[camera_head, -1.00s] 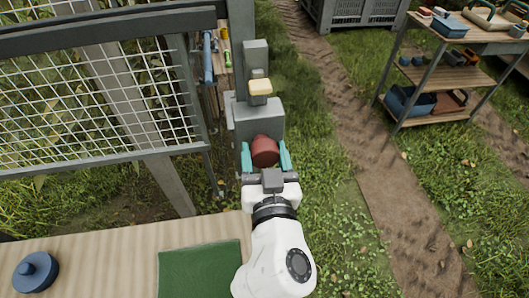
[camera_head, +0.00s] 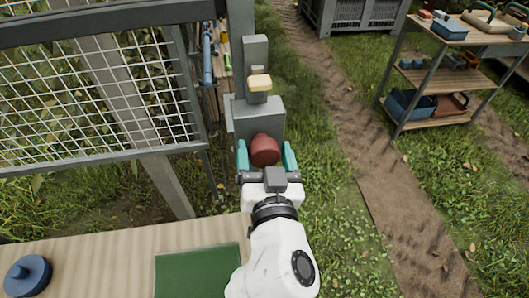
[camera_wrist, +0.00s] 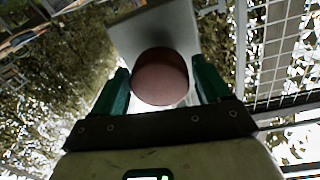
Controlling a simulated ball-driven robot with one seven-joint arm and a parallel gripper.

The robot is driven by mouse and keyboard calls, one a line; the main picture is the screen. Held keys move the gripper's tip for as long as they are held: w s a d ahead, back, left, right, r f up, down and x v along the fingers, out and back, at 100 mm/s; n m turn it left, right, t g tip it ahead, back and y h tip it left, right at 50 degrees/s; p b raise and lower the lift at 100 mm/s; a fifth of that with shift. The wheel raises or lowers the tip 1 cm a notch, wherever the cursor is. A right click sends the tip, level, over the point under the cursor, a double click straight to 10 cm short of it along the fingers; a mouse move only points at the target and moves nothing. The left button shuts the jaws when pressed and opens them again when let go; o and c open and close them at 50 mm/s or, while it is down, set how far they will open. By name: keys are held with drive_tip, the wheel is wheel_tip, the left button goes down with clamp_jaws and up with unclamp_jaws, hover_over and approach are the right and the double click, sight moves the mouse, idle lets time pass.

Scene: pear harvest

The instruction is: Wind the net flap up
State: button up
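The net flap (camera_head: 70,105) is a pale wire mesh in a dark grey frame at the left of the head view. Its mesh also shows at the right of the wrist view (camera_wrist: 275,65). A round red-brown knob (camera_head: 265,150) sticks out of a grey box (camera_head: 262,115) on the post beside the flap. In the wrist view the knob (camera_wrist: 160,78) lies between my fingers. My gripper (camera_head: 266,157) is open, with one teal finger on each side of the knob. Gaps show between the fingers and the knob in the wrist view.
A pale yellow handle (camera_head: 260,82) sits above the box. A wooden bench (camera_head: 110,250) with a green mat (camera_head: 200,272) and a blue lidded pot (camera_head: 28,273) is at lower left. A shelf rack (camera_head: 440,75) stands at right. Grass and a dirt path lie between.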

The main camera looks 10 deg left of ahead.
drive_tip(key=shift+o, duration=0.6)
drive_tip(key=shift+s, duration=0.1)
drive_tip(key=shift+s+f, duration=0.1)
drive_tip(key=shift+s, duration=0.15)
drive_tip(key=b+v, duration=0.3)
drive_tip(key=v, duration=0.7)
drive_tip(key=shift+d, duration=0.1)
